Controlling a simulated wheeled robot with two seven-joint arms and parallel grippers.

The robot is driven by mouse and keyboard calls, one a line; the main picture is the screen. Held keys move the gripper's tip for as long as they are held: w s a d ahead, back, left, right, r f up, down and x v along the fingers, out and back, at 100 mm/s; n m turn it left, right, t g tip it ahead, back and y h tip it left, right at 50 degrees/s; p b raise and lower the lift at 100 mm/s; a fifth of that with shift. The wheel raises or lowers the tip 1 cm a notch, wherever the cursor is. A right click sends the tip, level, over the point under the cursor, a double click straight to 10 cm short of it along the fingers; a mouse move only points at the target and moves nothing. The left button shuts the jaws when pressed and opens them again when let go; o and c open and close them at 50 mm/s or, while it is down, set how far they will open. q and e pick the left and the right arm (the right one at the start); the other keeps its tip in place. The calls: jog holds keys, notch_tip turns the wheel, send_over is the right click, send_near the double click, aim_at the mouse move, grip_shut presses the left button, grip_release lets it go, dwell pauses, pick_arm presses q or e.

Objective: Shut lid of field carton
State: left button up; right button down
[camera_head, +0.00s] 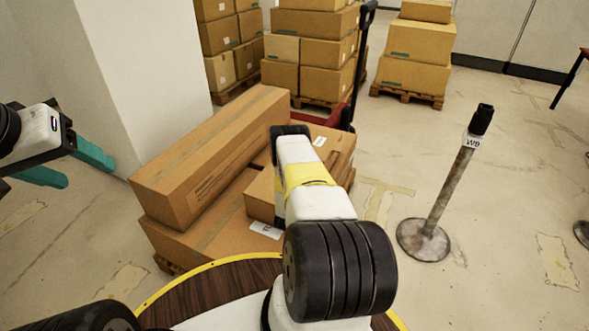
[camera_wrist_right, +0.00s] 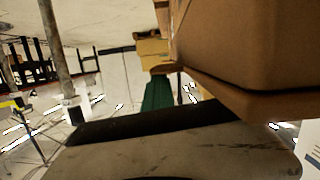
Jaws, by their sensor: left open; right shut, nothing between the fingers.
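Several brown cartons are stacked on a low pallet in the middle of the head view. A long carton (camera_head: 212,165) lies on top at the left, a wide one (camera_head: 205,240) sits under it, and a smaller carton (camera_head: 260,196) is partly behind my right arm. I cannot tell which is the field carton, and no raised lid is clear. My left gripper (camera_head: 88,175) is open and empty, left of the stack. My right gripper (camera_wrist_right: 160,95) shows its green finger in the right wrist view, shut and empty, beside and below a brown carton (camera_wrist_right: 250,45); my arm hides it in the head view.
A white pillar (camera_head: 140,70) stands behind the long carton. A post with a round base (camera_head: 423,240) stands on the right. Stacked boxes (camera_head: 328,85) on a pallet and more boxes (camera_head: 415,45) are at the back. The floor at the right is mostly free.

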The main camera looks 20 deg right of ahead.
jog(key=shift+s+f, duration=0.15)
jog(key=shift+f, duration=0.2)
jog(key=shift+a, duration=0.1)
